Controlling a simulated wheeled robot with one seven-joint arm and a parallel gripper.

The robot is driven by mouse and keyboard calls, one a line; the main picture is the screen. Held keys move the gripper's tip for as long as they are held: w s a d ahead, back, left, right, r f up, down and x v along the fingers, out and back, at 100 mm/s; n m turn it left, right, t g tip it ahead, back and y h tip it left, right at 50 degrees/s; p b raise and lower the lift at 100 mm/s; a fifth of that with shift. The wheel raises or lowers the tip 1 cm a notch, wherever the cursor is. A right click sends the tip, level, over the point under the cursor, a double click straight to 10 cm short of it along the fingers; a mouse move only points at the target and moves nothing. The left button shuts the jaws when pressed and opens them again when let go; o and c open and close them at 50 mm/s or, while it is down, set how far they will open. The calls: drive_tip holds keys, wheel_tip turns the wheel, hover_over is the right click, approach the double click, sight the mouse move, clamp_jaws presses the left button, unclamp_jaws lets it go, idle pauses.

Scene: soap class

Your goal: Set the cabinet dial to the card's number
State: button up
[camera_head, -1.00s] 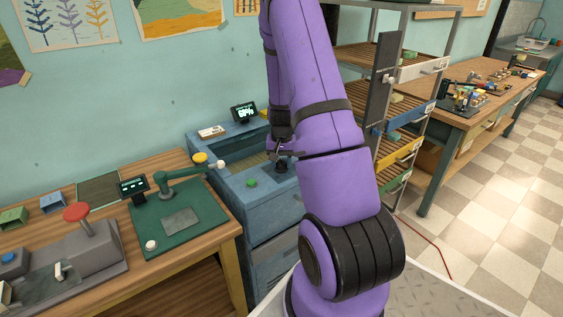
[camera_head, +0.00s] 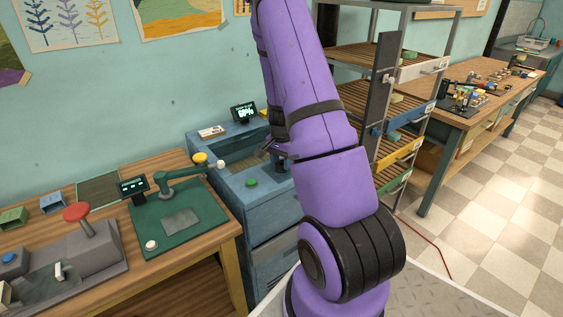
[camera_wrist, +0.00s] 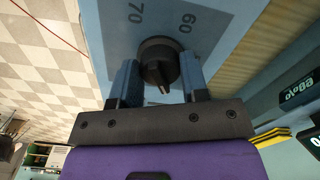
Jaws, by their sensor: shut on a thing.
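The black cabinet dial (camera_wrist: 158,62) shows in the wrist view between my two blue-grey fingers. My gripper (camera_wrist: 158,80) is shut on the dial. In the head view my gripper (camera_head: 271,148) is mostly hidden behind my purple arm, over the blue cabinet (camera_head: 232,182), and the dial is hidden there. A small white card (camera_head: 212,132) lies on the cabinet's back left; its writing is too small to read.
A small dark display (camera_head: 244,112) stands at the cabinet's back; its digits are unclear. A green button (camera_head: 251,183) is on the cabinet top. A wooden bench (camera_head: 150,277) with a green press stands at left. A shelf rack (camera_head: 398,105) stands close at right.

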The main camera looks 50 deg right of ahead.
sight(281, 160)
drive_tip(key=o, duration=0.9)
wheel_tip(281, 160, up, 11)
drive_tip(key=shift+f, duration=0.1)
idle(0.4)
